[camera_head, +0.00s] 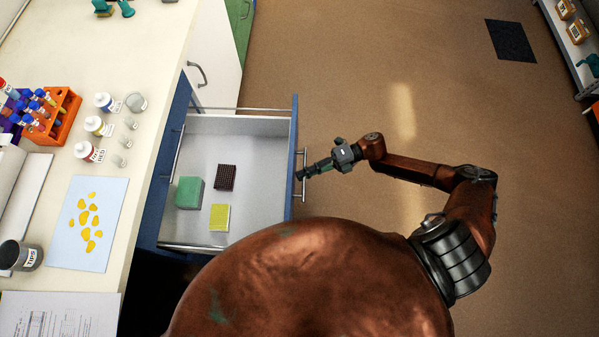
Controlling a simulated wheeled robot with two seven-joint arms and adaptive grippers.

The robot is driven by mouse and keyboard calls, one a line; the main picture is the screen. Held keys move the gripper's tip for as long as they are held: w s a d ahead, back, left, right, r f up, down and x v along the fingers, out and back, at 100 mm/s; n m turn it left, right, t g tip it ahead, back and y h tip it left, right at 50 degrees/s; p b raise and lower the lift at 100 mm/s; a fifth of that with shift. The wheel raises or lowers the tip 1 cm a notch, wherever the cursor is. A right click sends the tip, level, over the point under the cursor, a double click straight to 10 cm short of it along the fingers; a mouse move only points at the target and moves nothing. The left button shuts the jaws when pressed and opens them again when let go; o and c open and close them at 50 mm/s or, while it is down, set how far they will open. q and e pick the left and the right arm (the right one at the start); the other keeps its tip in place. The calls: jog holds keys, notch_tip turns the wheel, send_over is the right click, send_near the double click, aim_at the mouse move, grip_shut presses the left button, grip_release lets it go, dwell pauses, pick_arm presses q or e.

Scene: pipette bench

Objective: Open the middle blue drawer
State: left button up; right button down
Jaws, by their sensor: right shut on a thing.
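The blue drawer (294,130) is pulled far out from under the bench, and its white inside is in plain view. It holds a green box (189,193), a dark rack (226,178) and a yellow-green block (219,217). A metal bar handle (303,190) runs along the outer side of its blue front. My right gripper (305,173) is at this handle and shut on it, with the arm reaching in from the right. My left gripper is not in view.
The bench top (150,60) carries an orange tube rack (55,115), bottles, a pale blue sheet (88,222) and a tips cup (20,256). A white cabinet door (213,55) is behind the drawer.

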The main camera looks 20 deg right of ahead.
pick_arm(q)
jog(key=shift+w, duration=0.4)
pick_arm(e)
jog(key=shift+d, duration=0.1)
jog(key=c, duration=2)
grip_release()
jog(key=shift+c, duration=0.2)
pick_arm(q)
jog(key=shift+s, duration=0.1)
pick_arm(e)
jog(key=d+r, duration=0.2)
jog(key=d, duration=0.9)
jog(key=shift+s+d, duration=0.35)
